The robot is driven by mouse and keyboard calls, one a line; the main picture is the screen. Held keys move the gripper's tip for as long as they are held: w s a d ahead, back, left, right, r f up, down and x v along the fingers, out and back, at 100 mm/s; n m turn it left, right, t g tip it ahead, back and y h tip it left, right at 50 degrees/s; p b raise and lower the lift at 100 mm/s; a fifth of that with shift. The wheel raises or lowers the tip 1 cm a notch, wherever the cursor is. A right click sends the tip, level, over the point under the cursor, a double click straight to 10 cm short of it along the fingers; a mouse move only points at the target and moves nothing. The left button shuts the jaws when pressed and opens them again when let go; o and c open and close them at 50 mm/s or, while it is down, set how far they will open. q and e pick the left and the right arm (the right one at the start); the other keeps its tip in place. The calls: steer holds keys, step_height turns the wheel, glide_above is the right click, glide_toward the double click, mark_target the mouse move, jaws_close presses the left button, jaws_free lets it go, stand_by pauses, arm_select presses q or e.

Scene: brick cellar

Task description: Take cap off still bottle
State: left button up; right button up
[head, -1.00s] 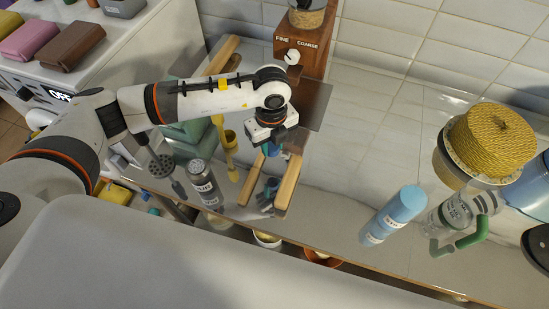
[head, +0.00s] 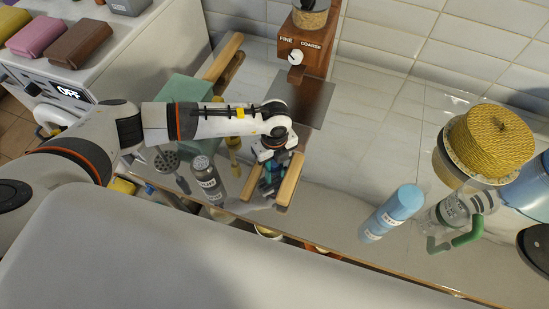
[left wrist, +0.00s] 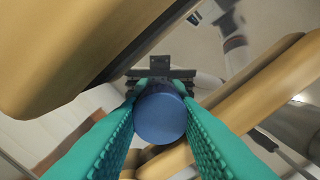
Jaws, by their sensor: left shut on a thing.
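My left gripper (head: 271,180) is low over the glossy counter, between two wooden bars (head: 289,180). In the left wrist view its teal fingers (left wrist: 160,110) are shut on a round blue cap (left wrist: 160,113), seen end-on. The cap hides whatever is directly beneath it, so I cannot tell whether a bottle is under it. A light-blue bottle (head: 390,213) stands on the counter to the right, apart from the gripper. A grey bottle (head: 205,178) with a dark label stands left of the bars. I cannot read either label surely. My right gripper is not in view.
A wooden grinder (head: 305,47) stands at the back. A clear vessel with a green handle (head: 468,232) and a yellow coil (head: 490,140) are at the right. A green block (head: 187,100) and a slotted utensil (head: 167,160) are at the left.

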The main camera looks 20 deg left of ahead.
arm_select(q)
steer(key=o, duration=0.8)
